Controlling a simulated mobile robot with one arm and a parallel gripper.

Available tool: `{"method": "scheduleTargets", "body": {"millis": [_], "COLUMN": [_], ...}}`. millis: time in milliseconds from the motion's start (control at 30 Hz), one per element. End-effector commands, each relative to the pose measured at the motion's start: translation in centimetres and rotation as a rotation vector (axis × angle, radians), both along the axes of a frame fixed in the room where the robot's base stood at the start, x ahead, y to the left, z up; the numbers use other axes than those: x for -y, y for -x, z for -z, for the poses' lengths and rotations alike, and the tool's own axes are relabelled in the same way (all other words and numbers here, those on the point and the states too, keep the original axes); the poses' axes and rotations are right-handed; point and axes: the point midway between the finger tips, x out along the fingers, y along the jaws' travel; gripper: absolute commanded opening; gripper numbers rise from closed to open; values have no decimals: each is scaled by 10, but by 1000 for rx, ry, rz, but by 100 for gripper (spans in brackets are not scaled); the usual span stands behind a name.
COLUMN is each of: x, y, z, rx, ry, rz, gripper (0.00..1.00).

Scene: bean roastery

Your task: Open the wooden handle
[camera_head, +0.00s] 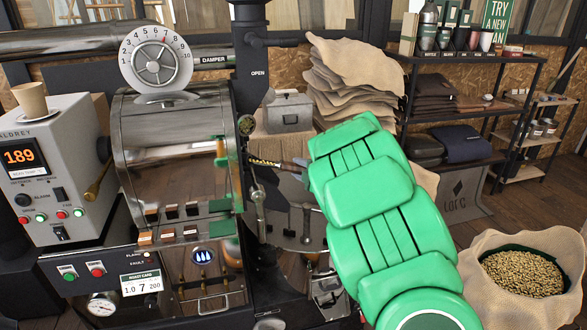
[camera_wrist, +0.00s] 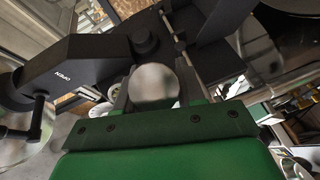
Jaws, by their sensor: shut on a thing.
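My gripper (camera_head: 300,168) is at the front of the roaster, at the end of my green arm. In the head view a thin brownish rod (camera_head: 266,163) reaches from the roaster's front to my gripper; its grip end is hidden by my arm. In the wrist view my gripper (camera_wrist: 155,95) is shut on a rounded, pale grey end (camera_wrist: 154,84) between its two fingers. I cannot tell from its colour whether this is the wooden handle. A black plate marked OPEN (camera_wrist: 62,76) lies just beyond it.
The roaster drum (camera_head: 170,135) and control box (camera_head: 45,165) stand at left. A black column marked OPEN (camera_head: 250,85) rises beside my gripper. A bean sack (camera_head: 478,290) stands on the floor at right.

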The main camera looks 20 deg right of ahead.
Motion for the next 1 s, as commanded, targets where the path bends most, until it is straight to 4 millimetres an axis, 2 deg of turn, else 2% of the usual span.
{"method": "scheduleTargets", "body": {"millis": [267,300,400,767,1000], "x": [0,0,0,1,8], "y": [0,0,0,1,16], "z": [1,1,1,0,-1], "rx": [-2,-2,-1,-1,-4], "ry": [0,0,-1,1,1], "rz": [1,1,0,1,2], "gripper": [0,44,59,59,59]}}
